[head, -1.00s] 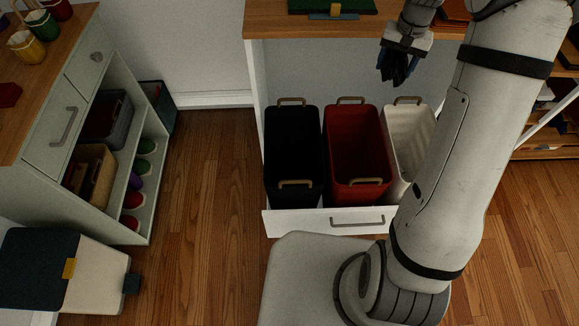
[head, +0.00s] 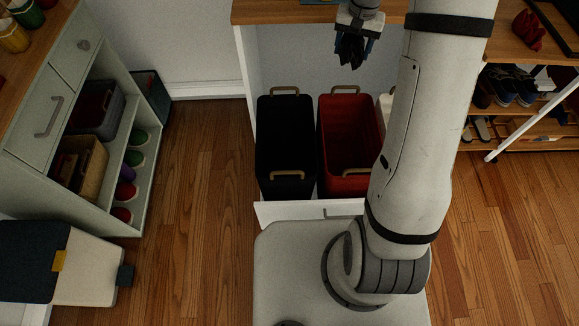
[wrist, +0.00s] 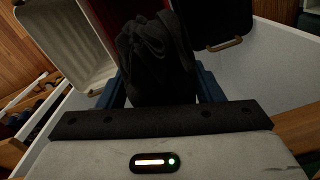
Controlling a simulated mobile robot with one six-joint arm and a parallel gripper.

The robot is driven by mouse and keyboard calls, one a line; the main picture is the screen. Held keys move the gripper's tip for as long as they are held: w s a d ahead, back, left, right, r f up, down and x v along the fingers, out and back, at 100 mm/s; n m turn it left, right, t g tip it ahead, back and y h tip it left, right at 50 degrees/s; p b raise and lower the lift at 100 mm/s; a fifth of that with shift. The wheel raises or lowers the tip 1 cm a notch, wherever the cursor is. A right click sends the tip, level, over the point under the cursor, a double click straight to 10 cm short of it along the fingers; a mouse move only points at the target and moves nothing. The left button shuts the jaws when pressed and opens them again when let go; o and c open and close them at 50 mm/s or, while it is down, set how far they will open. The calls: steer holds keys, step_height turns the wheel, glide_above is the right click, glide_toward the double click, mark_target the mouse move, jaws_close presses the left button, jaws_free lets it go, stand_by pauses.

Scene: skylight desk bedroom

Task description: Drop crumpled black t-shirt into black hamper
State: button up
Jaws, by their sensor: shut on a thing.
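My gripper (head: 352,50) is shut on the crumpled black t-shirt (wrist: 156,62), which hangs as a dark bundle between the blue fingers in the wrist view. In the head view it is above and behind the red hamper, to the right of the black hamper. The black hamper (head: 286,140) stands at the left of the pulled-out drawer, with tan handles at front and back. Its inside is too dark to make out. In the wrist view, part of the black hamper (wrist: 222,22) shows at upper right, beyond the t-shirt.
The red hamper (head: 347,145) stands right beside the black one. The white hamper (head: 384,112) is mostly hidden by my arm. The drawer front (head: 290,213) sticks out before them. A wooden top (head: 270,12) lies behind. Open wooden floor (head: 200,170) lies left.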

steer(key=a+f+b, duration=0.5)
steer(key=f+b, duration=0.1)
steer(key=f, duration=0.4)
steer(key=s+a+f+n+b, duration=0.1)
steer(key=a+f+b, duration=0.4)
steer(key=f, duration=0.5)
steer(key=s+a+f+b, duration=0.1)
steer(key=a+f+b, duration=0.5)
steer(key=f, duration=0.3)
steer(key=shift+s+f+b, duration=0.2)
steer(key=shift+f+b, duration=0.2)
steer(key=shift+b, duration=0.4)
steer(key=shift+a, duration=0.1)
steer(key=o, duration=1.1)
step_height(320, 180, up, 8)
steer(key=p, duration=0.2)
steer(key=shift+p, duration=0.3)
steer(key=shift+f, duration=0.1)
